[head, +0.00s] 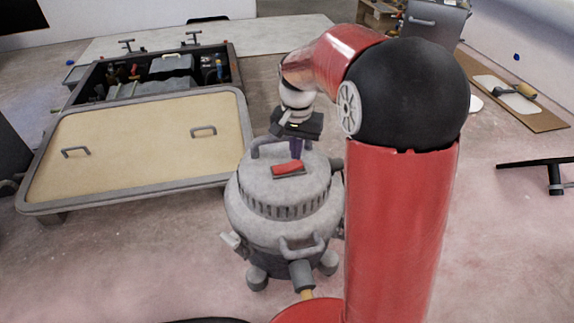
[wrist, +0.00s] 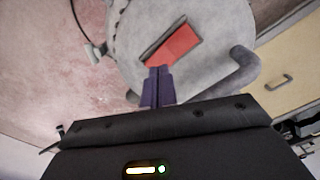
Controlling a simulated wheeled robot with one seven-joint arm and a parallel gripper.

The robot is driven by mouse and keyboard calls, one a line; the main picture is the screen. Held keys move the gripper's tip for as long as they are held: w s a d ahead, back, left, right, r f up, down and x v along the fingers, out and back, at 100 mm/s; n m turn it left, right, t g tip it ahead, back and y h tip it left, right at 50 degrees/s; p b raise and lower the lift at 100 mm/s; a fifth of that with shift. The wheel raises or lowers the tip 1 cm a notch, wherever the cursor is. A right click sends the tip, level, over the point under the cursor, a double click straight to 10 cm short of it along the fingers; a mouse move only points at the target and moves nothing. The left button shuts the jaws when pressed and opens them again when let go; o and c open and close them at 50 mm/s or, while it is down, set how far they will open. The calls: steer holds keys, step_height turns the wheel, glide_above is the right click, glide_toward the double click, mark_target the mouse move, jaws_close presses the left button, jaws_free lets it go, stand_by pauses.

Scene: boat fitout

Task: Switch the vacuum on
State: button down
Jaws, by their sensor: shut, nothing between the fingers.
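The vacuum (head: 285,205) is a grey round canister standing on the floor in the middle of the head view. On its lid is a red rocker switch (head: 288,169), which also shows in the wrist view (wrist: 174,45). My gripper (head: 297,149) is above the lid, just behind the switch in the head view. In the wrist view its purple fingers (wrist: 157,84) are together and empty, with their tips at the near edge of the switch. I cannot tell whether the tips touch it.
The lid has a grey handle (wrist: 232,72) beside the switch. A tan-topped panel with handles (head: 135,145) lies left of the vacuum, with an open tool box (head: 235,72) behind it. A trowel on a board (head: 510,100) lies at the right. Floor is clear in front left.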

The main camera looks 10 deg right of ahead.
mark_target(296, 163)
steer(key=shift+f+b, duration=0.7)
steer(key=shift+f, duration=0.45)
stand_by(0.4)
steer(key=shift+r, duration=0.1)
step_height(296, 163, up, 7)
steer(key=p, duration=0.6)
stand_by(0.6)
